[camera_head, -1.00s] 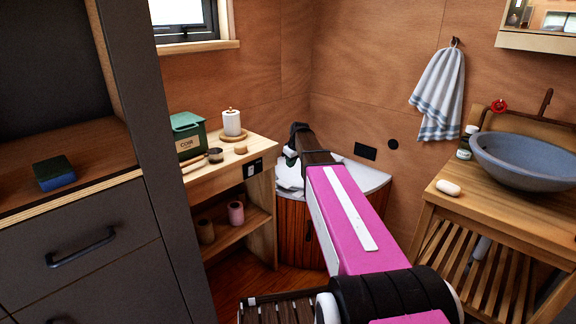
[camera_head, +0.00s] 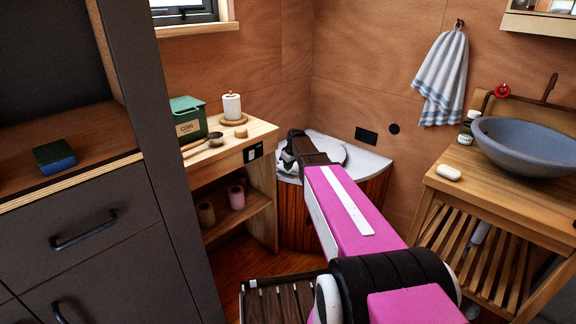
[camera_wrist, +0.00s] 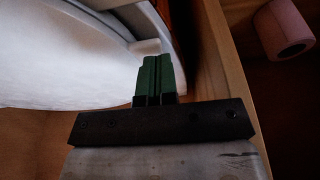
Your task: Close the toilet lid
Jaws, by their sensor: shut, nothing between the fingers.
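The toilet is a corner unit with reddish wooden slats and a white top (camera_head: 375,168), in the middle of the head view behind my arm. A rounded pale piece (camera_head: 338,152), perhaps the lid, shows on the top beside my wrist. My arm hides much of it, so I cannot tell the lid's angle. In the wrist view a broad white surface with a curved grey rim (camera_wrist: 70,60) fills the upper left. My gripper (camera_wrist: 155,65) is shut and empty, its green fingers beside that rim. I cannot tell whether they touch it.
A wooden shelf (camera_head: 262,134) with a green box (camera_head: 188,118) and paper roll (camera_head: 232,106) stands close left of the toilet. A pink roll (camera_head: 237,197) is on its lower shelf. A dark cabinet (camera_head: 90,210) is at left, a basin stand (camera_head: 440,185) at right.

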